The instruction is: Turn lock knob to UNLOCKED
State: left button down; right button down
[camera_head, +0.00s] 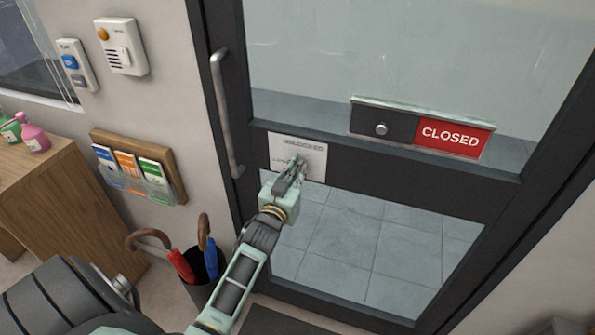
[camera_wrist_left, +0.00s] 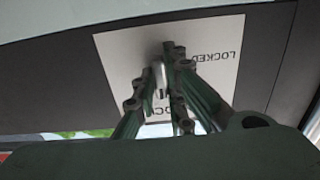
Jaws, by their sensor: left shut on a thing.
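The lock plate (camera_head: 312,152) is a white square on the dark crossbar of the glass door, with small lettering along its edges. It also shows in the left wrist view (camera_wrist_left: 120,50), where the word LOCKED is readable at the right and other lettering is partly covered. My left gripper (camera_head: 295,165) is at the plate. In the left wrist view, its fingers (camera_wrist_left: 170,75) are shut on the pale metal lock knob (camera_wrist_left: 160,76), which is mostly hidden between them. The knob's exact angle is hard to tell. My right gripper is not in view.
A red CLOSED sign (camera_head: 450,136) with a slider hangs right of the plate. A vertical door handle (camera_head: 224,115) is at the left. A leaflet rack (camera_head: 175,186), an umbrella stand (camera_head: 208,270) and a wooden counter (camera_head: 75,180) are further left.

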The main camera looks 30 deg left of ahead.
pick_arm(q)
jog(key=c, duration=1.8)
grip_release()
jog(key=shift+s, duration=0.25)
jog(key=v, duration=1.1)
jog(key=shift+s, duration=0.25)
